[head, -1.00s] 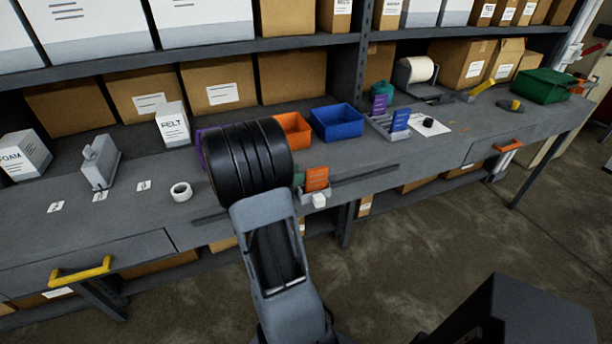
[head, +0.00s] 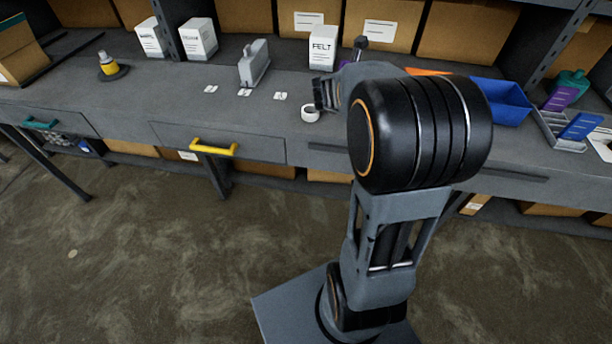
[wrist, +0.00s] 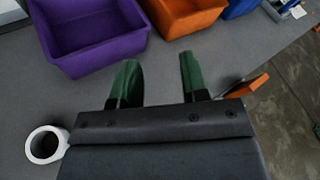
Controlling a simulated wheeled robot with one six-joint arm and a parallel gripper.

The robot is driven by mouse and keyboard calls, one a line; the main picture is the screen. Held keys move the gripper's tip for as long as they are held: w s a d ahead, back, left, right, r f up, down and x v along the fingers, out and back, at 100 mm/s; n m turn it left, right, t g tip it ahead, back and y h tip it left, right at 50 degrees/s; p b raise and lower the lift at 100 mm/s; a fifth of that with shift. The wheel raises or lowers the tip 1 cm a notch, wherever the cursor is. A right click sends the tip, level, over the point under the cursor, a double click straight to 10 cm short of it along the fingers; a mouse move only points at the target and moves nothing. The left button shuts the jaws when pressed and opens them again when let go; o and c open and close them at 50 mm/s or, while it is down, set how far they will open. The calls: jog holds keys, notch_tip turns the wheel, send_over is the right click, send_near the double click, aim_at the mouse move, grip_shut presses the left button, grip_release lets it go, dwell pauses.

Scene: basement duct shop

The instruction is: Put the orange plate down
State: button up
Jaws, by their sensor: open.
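In the wrist view my gripper (wrist: 158,72) has two green fingers well apart, with only bare grey bench between them. The orange plate (wrist: 246,88) shows to the right of the right finger, seen nearly edge-on near the bench's front edge, apart from the fingers. What supports it is hidden. In the head view my black and grey arm stands in front of that part of the bench, and I cannot make out the plate or the fingertips there.
A purple bin (wrist: 90,38), an orange bin (wrist: 183,15) and a blue bin (head: 498,100) stand along the back. A white tape roll (head: 310,114) lies left of my arm. A grey rack (head: 560,135) with blue and purple plates stands at right. The bench's left middle is mostly clear.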

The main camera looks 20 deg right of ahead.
jog(key=w+a+r+n+t+y, duration=0.15)
jog(key=a+n+t+y, duration=0.3)
jog(key=a+n, duration=0.65)
jog(key=w+a+n+t+y, duration=0.2)
jog(key=a+n+t+y, duration=0.35)
jog(key=n, duration=0.75)
jog(key=s+a+f+n+g+y, duration=0.4)
jog(key=s+a+n+g+y, duration=0.15)
jog(key=a+n, duration=0.45)
jog(key=s+f+n+g+h, duration=0.1)
jog(key=s+f+n+g, duration=0.1)
jog(key=s+n, duration=0.4)
jog(key=s+f+n+g+h, duration=0.1)
jog(key=s+f+n+g, duration=0.1)
jog(key=s+n, duration=0.4)
jog(key=shift+s+a+f+g, duration=0.35)
jog(key=shift+s+f+g, duration=0.05)
jog(key=shift+s+g, duration=0.35)
